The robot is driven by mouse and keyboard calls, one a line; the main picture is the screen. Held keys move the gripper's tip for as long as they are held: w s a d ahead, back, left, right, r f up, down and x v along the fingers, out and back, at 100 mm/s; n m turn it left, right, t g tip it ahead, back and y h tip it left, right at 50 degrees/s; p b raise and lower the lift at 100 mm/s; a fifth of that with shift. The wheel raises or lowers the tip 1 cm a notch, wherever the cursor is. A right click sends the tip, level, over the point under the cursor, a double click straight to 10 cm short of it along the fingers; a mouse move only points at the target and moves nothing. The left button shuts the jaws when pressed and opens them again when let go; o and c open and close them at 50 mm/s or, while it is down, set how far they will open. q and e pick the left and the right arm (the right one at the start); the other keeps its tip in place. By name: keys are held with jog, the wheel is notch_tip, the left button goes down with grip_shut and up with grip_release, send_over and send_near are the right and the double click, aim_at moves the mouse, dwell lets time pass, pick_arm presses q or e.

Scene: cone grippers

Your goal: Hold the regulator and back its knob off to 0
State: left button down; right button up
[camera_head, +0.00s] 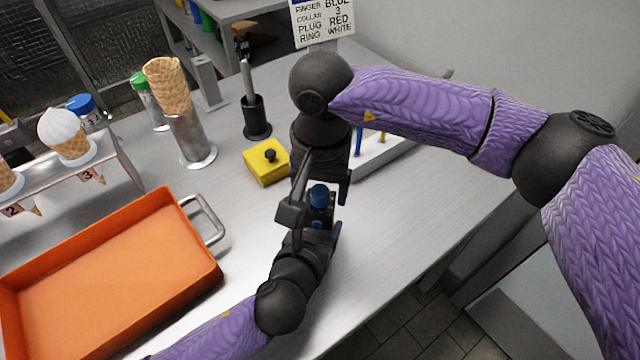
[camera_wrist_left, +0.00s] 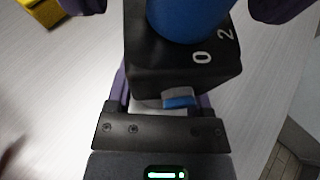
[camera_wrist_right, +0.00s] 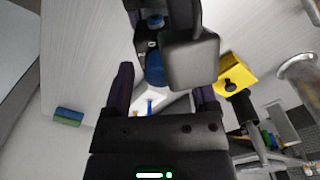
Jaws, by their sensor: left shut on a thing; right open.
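The regulator is a black block with a blue knob (camera_head: 319,195) on top. My left gripper (camera_head: 319,222) is shut on its body, seen close in the left wrist view, where the black body (camera_wrist_left: 185,68) shows white marks 0 and 2 beside the blue knob (camera_wrist_left: 188,14). The knob's pointer is not visible. My right gripper (camera_head: 322,182) is open, coming down from above. In the left wrist view its fingertips show on both sides of the knob, apart from it. In the right wrist view the blue knob (camera_wrist_right: 155,69) lies between the right fingers (camera_wrist_right: 165,88), partly hidden.
A yellow block with a black knob (camera_head: 267,162) stands just left of the arms. An orange tray (camera_head: 205,283) lies at the left front. A cone holder (camera_head: 192,140), a black stand (camera_head: 256,120) and a sign (camera_head: 322,20) stand behind.

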grip_shut()
jog(key=shift+m, duration=0.3)
jog(key=m, duration=0.5)
jog(key=shift+m, duration=0.4)
jog(key=m, duration=0.5)
jog(key=shift+m, duration=0.3)
dwell(0.4)
grip_release()
